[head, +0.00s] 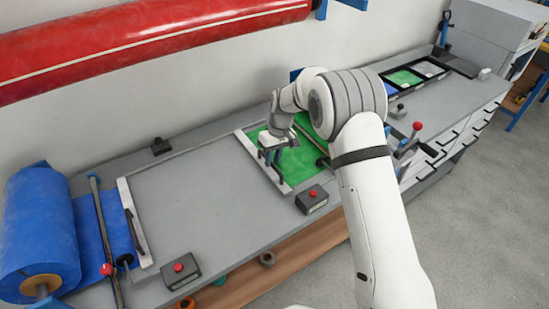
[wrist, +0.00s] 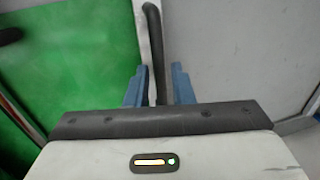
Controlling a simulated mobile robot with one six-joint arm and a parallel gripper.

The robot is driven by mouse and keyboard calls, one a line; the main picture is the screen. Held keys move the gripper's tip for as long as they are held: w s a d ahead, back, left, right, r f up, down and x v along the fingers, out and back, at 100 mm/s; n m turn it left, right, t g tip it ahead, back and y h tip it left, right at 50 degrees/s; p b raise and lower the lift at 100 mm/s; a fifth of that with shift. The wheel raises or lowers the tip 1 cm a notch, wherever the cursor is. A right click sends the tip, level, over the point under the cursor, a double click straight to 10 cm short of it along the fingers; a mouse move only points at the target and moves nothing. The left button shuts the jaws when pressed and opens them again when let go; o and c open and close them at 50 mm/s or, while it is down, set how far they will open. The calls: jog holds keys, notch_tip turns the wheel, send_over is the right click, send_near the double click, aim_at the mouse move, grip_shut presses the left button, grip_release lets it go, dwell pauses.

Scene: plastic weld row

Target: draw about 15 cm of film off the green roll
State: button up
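The green film (head: 300,165) lies flat on the bench under my arm; it fills the left of the wrist view (wrist: 75,75). Its left edge ends at a pale bar (head: 247,143) with a dark handle (wrist: 153,35). The green roll itself does not show; my arm covers that area in the head view. My gripper (head: 272,157) is down at the pale bar. In the wrist view its blue fingers (wrist: 160,72) stand apart, one on each side of the handle, with a gap visible at the right finger.
A blue roll (head: 38,225) with its own pale bar (head: 135,225) is at the left. Two boxes with red buttons, one at the left (head: 180,272) and one nearer the green film (head: 312,198), sit at the front edge. The grey bench between the bars (head: 190,190) is clear.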

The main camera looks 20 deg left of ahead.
grip_shut()
jog(key=shift+s+a+f+b, duration=0.1)
jog(key=shift+s+a+b, duration=0.6)
jog(key=shift+s+a, duration=0.35)
jog(key=shift+s, duration=0.15)
jog(key=shift+o, duration=1.5)
grip_release()
jog(key=shift+d, duration=0.1)
notch_tip(320, 180, up, 8)
jog(key=w+b, duration=0.1)
jog(key=shift+w+d, duration=0.15)
jog(key=shift+d, duration=0.3)
